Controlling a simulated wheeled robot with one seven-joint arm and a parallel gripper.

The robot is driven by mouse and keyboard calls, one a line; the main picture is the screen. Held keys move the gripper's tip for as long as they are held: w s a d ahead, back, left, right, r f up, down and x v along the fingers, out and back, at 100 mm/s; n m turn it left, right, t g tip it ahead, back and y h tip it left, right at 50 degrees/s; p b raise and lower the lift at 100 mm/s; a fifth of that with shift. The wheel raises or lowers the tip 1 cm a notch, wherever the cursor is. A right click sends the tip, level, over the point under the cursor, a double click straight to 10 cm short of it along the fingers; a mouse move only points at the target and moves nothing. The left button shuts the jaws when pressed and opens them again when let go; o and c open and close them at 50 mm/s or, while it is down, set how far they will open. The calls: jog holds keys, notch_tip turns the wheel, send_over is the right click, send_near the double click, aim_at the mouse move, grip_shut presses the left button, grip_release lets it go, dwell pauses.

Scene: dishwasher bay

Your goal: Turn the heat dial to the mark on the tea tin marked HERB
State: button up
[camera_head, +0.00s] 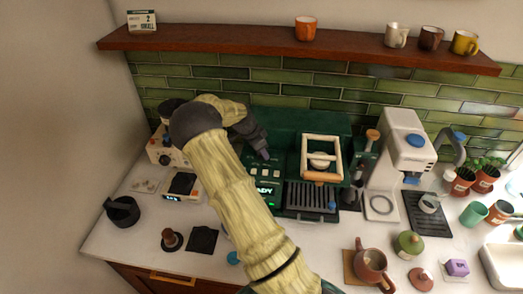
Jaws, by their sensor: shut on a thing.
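My gripper (264,155) is at the sloped front panel of the dark green machine (268,122), above a row of pale buttons. It is shut at the panel on what looks like the heat dial, which its fingers hide. A green display below the buttons ends in the letters "ADY"; my arm covers its left part. I cannot make out a tea tin marked HERB or any dial mark in this view.
A wooden-handled frame (321,158) stands on the machine's right side above a drip grate (306,197). A white grinder (403,150) stands further right. A brown teapot (371,267) is at the front. A shelf (220,43) with mugs runs above.

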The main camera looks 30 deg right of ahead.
dwell(0.3)
jog(key=o, duration=1)
jog(key=shift+a, duration=0.1)
jog(key=shift+r, duration=0.1)
jog(key=b+v, duration=0.5)
jog(key=v, duration=1.2)
jog(key=shift+b, duration=0.3)
jog(key=shift+w+r, duration=0.1)
jog(key=shift+w, duration=0.05)
